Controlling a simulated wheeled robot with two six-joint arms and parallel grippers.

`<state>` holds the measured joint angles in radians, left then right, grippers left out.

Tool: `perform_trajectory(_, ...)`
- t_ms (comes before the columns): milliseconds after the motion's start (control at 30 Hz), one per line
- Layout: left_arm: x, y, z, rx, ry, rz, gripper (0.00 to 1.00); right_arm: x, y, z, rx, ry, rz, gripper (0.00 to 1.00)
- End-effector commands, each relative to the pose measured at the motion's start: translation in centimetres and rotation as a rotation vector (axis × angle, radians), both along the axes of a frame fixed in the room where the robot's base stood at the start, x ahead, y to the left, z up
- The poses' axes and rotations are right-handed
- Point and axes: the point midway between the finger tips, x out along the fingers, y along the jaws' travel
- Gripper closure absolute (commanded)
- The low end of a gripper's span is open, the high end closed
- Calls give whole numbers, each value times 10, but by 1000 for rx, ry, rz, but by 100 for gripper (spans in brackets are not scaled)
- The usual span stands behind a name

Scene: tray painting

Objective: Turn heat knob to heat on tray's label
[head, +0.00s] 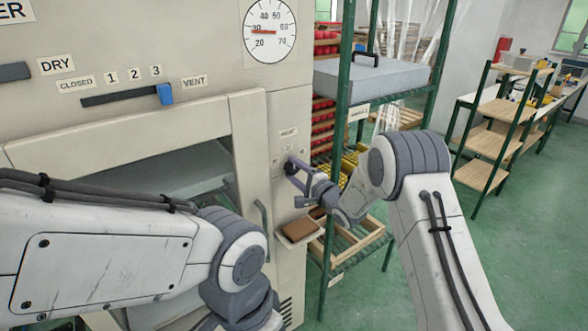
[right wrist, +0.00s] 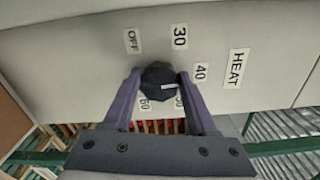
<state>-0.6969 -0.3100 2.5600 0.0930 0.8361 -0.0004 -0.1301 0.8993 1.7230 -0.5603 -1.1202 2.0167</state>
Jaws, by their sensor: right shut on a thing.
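The dark round heat knob (right wrist: 160,78) is between the fingers of my right gripper (right wrist: 157,82) in the right wrist view. The gripper is shut on it, and it also shows in the head view at the cabinet's right panel (head: 293,170). The knob's white mark points right, near the 40 label (right wrist: 201,72) and a half-hidden label below it. Labels OFF, 30 and a partly hidden 60 surround the knob, with a HEAT label (right wrist: 237,68) to the right. No readable tray heat label shows. My left gripper is out of view; only its arm shows.
The cabinet (head: 130,140) carries a round gauge (head: 269,30) with its needle near 30, and a blue slider handle (head: 165,94) between 3 and VENT. A green rack (head: 345,110) with a grey case (head: 370,78) stands right of the cabinet. A small shelf holds a brown block (head: 298,230).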

Motion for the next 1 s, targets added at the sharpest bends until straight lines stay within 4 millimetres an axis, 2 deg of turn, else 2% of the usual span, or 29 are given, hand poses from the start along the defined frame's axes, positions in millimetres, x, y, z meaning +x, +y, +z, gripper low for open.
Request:
perform_trajectory(300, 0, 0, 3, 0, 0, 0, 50, 0, -2, 0, 63, 48, -4, 98)
perform_trajectory(733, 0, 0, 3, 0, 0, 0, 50, 0, -2, -1, 68, 51, -4, 98)
perform_trajectory(767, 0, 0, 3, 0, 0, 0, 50, 0, -2, -1, 68, 52, -5, 31)
perform_trajectory(800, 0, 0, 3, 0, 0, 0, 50, 0, -2, -1, 68, 52, -5, 15)
perform_trajectory(833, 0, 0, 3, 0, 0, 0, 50, 1, -2, -1, 68, 51, -4, 12)
perform_trajectory(1000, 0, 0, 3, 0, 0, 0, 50, 0, -1, 0, 67, 51, -2, 12)
